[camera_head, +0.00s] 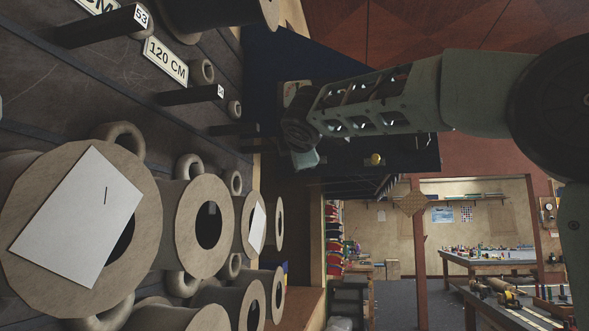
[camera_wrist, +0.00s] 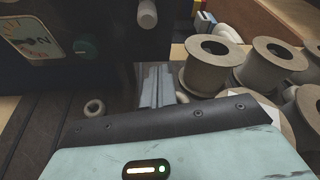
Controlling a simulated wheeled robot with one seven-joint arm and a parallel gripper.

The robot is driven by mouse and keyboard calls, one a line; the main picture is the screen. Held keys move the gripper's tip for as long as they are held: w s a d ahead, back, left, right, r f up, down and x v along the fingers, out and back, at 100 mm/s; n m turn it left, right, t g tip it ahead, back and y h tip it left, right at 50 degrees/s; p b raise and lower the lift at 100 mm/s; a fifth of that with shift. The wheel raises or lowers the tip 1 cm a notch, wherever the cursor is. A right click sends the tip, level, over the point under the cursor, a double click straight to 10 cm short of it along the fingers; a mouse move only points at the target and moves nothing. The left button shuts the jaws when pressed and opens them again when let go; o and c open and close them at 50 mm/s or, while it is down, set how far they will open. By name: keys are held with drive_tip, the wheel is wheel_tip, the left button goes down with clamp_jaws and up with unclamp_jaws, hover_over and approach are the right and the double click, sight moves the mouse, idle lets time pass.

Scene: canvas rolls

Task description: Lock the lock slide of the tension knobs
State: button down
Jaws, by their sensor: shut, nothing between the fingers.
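My gripper (camera_wrist: 156,88) is shut and empty; its two grey fingers lie together in the wrist view. In the head view my gripper (camera_head: 306,160) is at the end of my arm, beside a dark machine (camera_head: 410,150), and its fingertips are hard to make out. The wrist view shows the machine's dark front with a dark green knob (camera_wrist: 85,46), a dial plate (camera_wrist: 33,38) and a pale rounded knob (camera_wrist: 147,13). The fingers are apart from these knobs in the picture. A yellow knob (camera_head: 376,160) shows in the head view. I cannot make out a lock slide.
Several canvas rolls (camera_wrist: 213,72) stand close to the right of my fingers. In the head view, large rolls (camera_head: 85,225) fill the lower left, with dark pegs (camera_head: 190,95) and a "120 CM" label (camera_head: 166,60) above. A work table (camera_head: 487,262) is far off.

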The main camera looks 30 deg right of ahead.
drive_tip(key=b+v, duration=0.1)
drive_tip(key=v, duration=0.3)
drive_tip(key=shift+s+a, duration=0.25)
drive_tip(key=shift+a, duration=0.05)
wheel_tip(320, 180, down, 29)
drive_tip(key=w+a+m+g+y, duration=0.1)
drive_tip(key=a+m+g+y, duration=0.1)
drive_tip(key=m+g+y, duration=0.3)
drive_tip(key=s+a+f+m+g+y, duration=0.1)
drive_tip(key=s+f+m+g, duration=0.35)
drive_tip(key=s+f, duration=0.7)
drive_tip(key=s+f+m+g+y, duration=0.25)
drive_tip(key=s+f+m, duration=0.4)
drive_tip(key=f, duration=1.05)
drive_tip(key=s+a+n+g+b, duration=0.1)
drive_tip(key=s+a+n, duration=0.3)
drive_tip(key=a, duration=0.5)
drive_tip(key=s+a+f+n+g+b, duration=0.1)
drive_tip(key=s+a+n+g+b, duration=0.1)
drive_tip(key=s+a, duration=0.7)
drive_tip(key=shift+s+a+n+b, duration=0.3)
drive_tip(key=shift+n+b, duration=0.2)
drive_tip(key=shift+n, duration=0.6)
